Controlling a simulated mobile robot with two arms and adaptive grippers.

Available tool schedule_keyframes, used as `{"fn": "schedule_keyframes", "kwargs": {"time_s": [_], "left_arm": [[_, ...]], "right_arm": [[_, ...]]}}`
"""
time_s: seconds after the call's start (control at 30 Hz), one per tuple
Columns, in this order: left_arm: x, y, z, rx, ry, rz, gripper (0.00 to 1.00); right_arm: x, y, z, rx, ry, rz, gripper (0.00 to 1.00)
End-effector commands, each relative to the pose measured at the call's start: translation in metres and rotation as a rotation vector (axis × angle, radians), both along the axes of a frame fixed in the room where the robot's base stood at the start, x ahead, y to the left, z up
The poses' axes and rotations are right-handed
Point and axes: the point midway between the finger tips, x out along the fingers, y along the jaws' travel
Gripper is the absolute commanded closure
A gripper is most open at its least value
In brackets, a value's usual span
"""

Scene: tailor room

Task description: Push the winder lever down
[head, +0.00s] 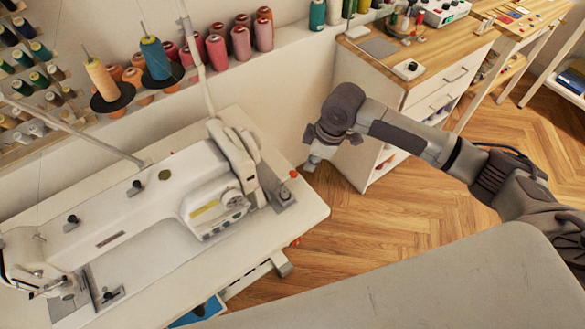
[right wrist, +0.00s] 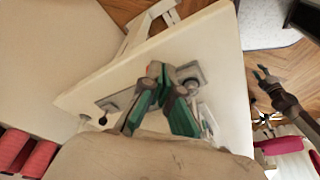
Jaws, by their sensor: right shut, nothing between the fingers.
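The white sewing machine (head: 150,205) stands on its pale table at the left of the head view. At the table's right end is the small metal winder (head: 282,195), with a red knob (head: 293,173) that looks like the lever's end. My right gripper (head: 312,163) points down just right of the red knob, shut and empty. In the right wrist view its green fingertips (right wrist: 158,68) meet close to a speck of red; contact cannot be told. A metal plate with a round part (right wrist: 190,78) lies beside them. My left gripper (right wrist: 261,73) shows small at the right there.
Thread spools (head: 240,42) stand on a ledge behind the machine. A wooden-topped white cabinet (head: 415,70) stands behind my right arm. A grey padded surface (head: 440,285) fills the lower right. Wood floor shows between the table and cabinet.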

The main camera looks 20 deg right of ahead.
Motion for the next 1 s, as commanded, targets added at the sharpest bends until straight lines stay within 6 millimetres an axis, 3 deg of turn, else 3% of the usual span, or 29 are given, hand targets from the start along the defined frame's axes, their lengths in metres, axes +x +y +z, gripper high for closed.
{"fn": "schedule_keyframes", "kwargs": {"time_s": [0.2, 0.4, 0.6, 1.0], "left_arm": [[0.000, -0.001, 0.000, -0.001, 0.000, 0.000, 0.60], [0.000, -0.001, 0.000, -0.001, -0.001, 0.000, 0.60], [0.000, -0.001, 0.000, -0.001, -0.001, 0.000, 0.60], [0.000, -0.001, 0.000, -0.002, -0.001, 0.000, 0.60]], "right_arm": [[-0.005, -0.011, 0.048, 0.000, -0.005, 0.001, 1.00], [-0.009, -0.018, 0.077, 0.000, -0.002, 0.002, 1.00], [-0.011, -0.020, 0.087, 0.000, 0.000, 0.001, 1.00], [-0.011, -0.020, 0.087, 0.000, 0.000, 0.001, 1.00]]}}
